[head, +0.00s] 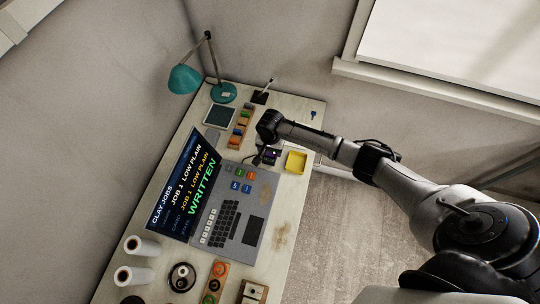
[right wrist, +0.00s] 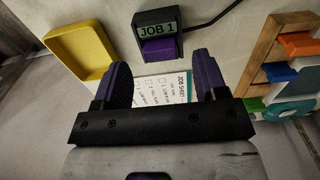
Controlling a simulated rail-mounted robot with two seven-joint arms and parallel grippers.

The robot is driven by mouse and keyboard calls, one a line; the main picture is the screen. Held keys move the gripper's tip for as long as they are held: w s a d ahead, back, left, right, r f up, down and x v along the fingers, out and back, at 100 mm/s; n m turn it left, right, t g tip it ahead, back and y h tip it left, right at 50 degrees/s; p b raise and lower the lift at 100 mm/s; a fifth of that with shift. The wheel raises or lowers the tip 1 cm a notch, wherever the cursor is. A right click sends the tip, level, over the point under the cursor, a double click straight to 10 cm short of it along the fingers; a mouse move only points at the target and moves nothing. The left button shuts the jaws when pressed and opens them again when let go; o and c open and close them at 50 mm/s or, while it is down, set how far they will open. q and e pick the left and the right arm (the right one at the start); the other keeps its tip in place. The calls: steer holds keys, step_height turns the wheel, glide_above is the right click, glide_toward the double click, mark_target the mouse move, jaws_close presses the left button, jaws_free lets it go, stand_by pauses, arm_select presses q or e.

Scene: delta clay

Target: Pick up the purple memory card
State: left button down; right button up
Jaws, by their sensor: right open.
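The purple memory card (right wrist: 160,50) sticks out of the front of a small dark reader (right wrist: 158,22) labelled JOB 1 in the right wrist view. The reader also shows small in the head view (head: 271,154), partly behind my arm. My right gripper (right wrist: 162,68) is open and empty. Its two dark purple fingers point towards the reader, one to each side of the card's line, and the card seems a little beyond the fingertips. My left gripper is not in view.
A yellow tray (head: 296,162) stands right of the reader. A wooden rack (head: 241,128) with coloured cards stands behind. A printed job sheet (right wrist: 152,88) lies below the fingers. A laptop (head: 236,215) showing "WRITTEN" fills the middle, and a teal lamp (head: 222,93) stands at the back.

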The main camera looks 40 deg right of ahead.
mark_target(270, 156)
steer(key=shift+f, duration=1.35)
steer(key=shift+c, duration=0.5)
steer(key=c, duration=1)
steer(key=shift+o, duration=0.2)
steer(key=shift+r, duration=0.1)
